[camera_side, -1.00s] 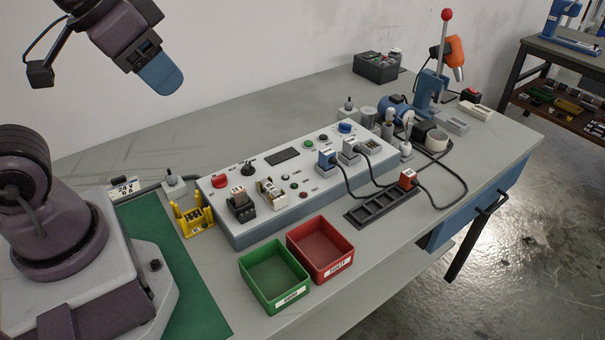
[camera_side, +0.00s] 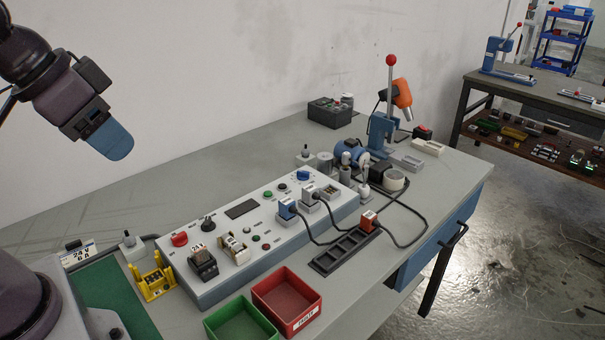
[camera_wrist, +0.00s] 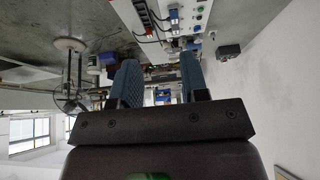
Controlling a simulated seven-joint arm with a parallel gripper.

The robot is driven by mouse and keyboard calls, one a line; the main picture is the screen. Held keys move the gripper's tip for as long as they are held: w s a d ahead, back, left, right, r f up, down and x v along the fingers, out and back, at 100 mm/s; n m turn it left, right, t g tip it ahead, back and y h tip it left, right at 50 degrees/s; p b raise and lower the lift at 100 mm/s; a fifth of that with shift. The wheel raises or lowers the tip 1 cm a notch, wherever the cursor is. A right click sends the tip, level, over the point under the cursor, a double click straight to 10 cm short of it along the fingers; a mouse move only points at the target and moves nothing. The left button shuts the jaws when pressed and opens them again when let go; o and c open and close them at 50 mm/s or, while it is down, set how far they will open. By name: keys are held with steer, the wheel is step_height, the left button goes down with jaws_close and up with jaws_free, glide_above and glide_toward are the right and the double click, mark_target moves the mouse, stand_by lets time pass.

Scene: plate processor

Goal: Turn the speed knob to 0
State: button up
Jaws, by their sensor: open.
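The grey-white control panel (camera_side: 262,238) lies along the bench. It carries a black knob (camera_side: 208,223) near its left end and a blue knob (camera_side: 303,175) near its far right end. I cannot read the labels, so I cannot tell which is the speed knob. My gripper (camera_side: 117,145) hangs in the air above and to the left of the panel, touching nothing. In the wrist view its two blue fingers (camera_wrist: 158,72) are apart with nothing held between them. Part of the panel (camera_wrist: 203,12) shows upside down at the top of that view.
A red button (camera_side: 180,239) sits left of the black knob. Plugs with black cables (camera_side: 287,208) stand on the panel's right half. Red (camera_side: 287,302) and green (camera_side: 240,322) bins stand in front, a yellow holder (camera_side: 154,283) at left. A red-topped lever press (camera_side: 383,125) stands behind.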

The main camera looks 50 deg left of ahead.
steer(key=o, duration=0.3)
steer(key=shift+f, duration=0.15)
steer(key=n+g+y, duration=0.2)
steer(key=n, duration=0.4)
glide_toward(303, 172)
steer(key=x, duration=0.8)
steer(key=shift+f, duration=0.3)
steer(key=c, duration=0.9)
